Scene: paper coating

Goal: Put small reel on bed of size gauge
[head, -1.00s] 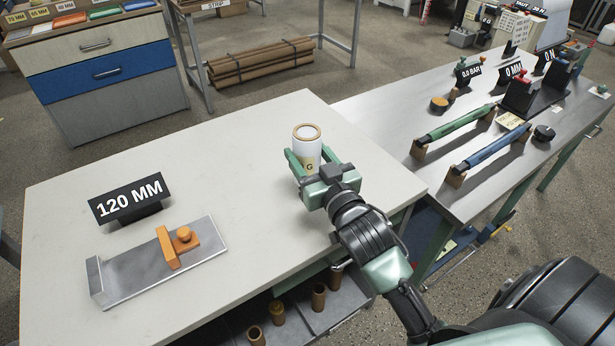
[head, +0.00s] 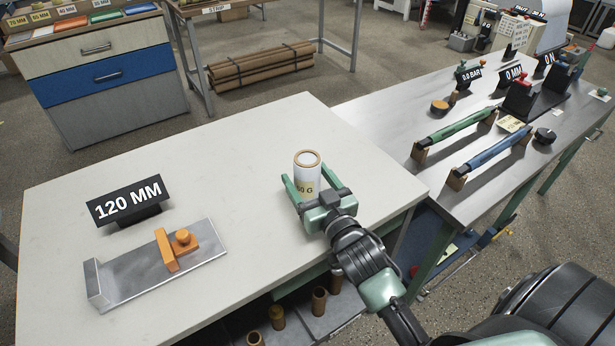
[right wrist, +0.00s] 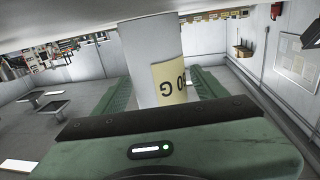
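The small reel (head: 307,172), a white roll with a brown core rim and a cream "60 G" label, stands upright on the pale table, right of the gauge. It also shows in the right wrist view (right wrist: 155,55). My right gripper (head: 318,188) is open, its green fingers on either side of the reel's lower part. A gap shows between the reel and one finger in the right wrist view. The size gauge (head: 140,277) is a metal bed with an upright end plate at left and an orange slider (head: 175,248). The bed is empty. My left gripper is out of view.
A black "120 MM" sign (head: 127,203) stands behind the gauge. The pale table (head: 235,180) is clear between gauge and reel. A steel bench (head: 400,105) with green and blue bars adjoins at right. Several brown cores sit below the table's front edge.

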